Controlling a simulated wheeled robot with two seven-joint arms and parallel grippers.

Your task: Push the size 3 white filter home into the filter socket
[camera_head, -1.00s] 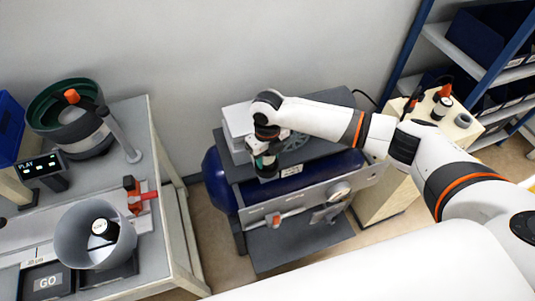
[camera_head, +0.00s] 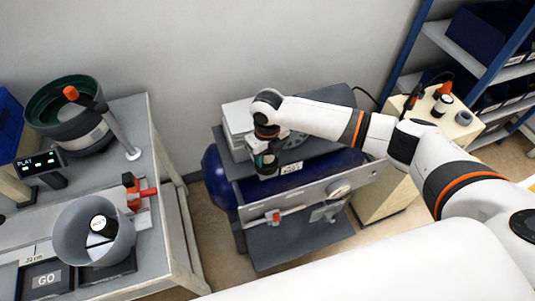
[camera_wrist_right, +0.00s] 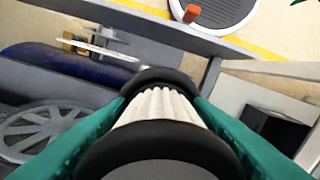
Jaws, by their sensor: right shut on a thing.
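In the right wrist view, a white pleated filter (camera_wrist_right: 163,107) with black end caps is between the green fingers of my right gripper (camera_wrist_right: 165,118). In the head view, my right gripper (camera_head: 265,162) points down over the left part of the grey-topped machine (camera_head: 325,110), beside a light grey box. The filter is mostly hidden there by the gripper. The filter socket is not clearly seen, and I cannot tell whether the filter touches it. The size marking is not readable. My left gripper is not in view.
A spoked wheel (camera_wrist_right: 38,128) lies close to the held filter. A blue tank (camera_head: 219,180) is under the machine top. At left, a bench carries a green bowl feeder (camera_head: 68,112) and a grey cup (camera_head: 72,232). At right, a cabinet (camera_head: 465,135) holds small parts.

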